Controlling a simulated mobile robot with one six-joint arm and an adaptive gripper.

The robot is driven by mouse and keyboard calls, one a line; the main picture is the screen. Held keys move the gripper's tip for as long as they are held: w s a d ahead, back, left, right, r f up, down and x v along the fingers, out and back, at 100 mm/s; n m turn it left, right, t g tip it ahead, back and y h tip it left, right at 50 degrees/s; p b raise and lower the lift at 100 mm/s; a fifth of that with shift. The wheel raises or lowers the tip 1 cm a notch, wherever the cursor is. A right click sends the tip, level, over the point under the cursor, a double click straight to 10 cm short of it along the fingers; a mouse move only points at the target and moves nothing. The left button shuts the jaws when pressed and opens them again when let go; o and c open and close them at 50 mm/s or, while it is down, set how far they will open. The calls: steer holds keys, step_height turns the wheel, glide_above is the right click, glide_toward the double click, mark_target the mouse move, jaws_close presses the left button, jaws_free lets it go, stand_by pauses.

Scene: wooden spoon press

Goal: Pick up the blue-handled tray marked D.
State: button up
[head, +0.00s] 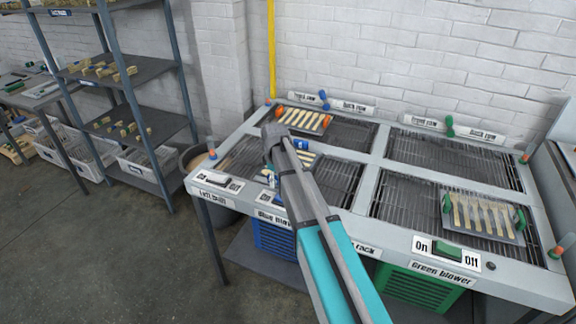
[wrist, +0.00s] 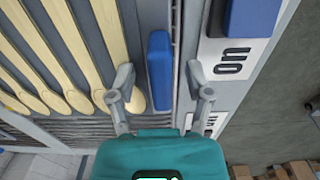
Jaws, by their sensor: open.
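The blue-handled tray (head: 304,157) lies on the left half of the slatted rack table and carries pale wooden spoons. My arm hides much of it in the head view. In the wrist view its blue handle (wrist: 160,72) lies between the two fingers of my gripper (wrist: 159,74). The fingers are open, one on each side of the handle, with a visible gap on both sides. Spoons lie on the tray to the left. I cannot see a letter D on the tray.
An orange-handled tray (head: 303,120) of spoons lies behind; a green-handled tray (head: 482,214) lies front right. A blue switch (wrist: 250,18) with an "On" label is close to the right finger. Blue (head: 323,97) and green (head: 449,126) levers stand at the back edge. Shelves (head: 140,130) stand left.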

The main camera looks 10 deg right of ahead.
jaws_close()
steer(key=shift+r, duration=0.15)
stand_by(0.4)
step_height(320, 180, up, 3)
steer(key=p, duration=0.3)
steer(key=s+d+r+p, duration=0.4)
steer(key=s+r+p, duration=0.5)
steer(key=s, duration=0.4)
steer(key=shift+s+r+p, duration=0.2)
steer(key=shift+r+p, duration=0.2)
steer(key=shift+p, duration=0.1)
steer(key=shift+d, duration=0.1)
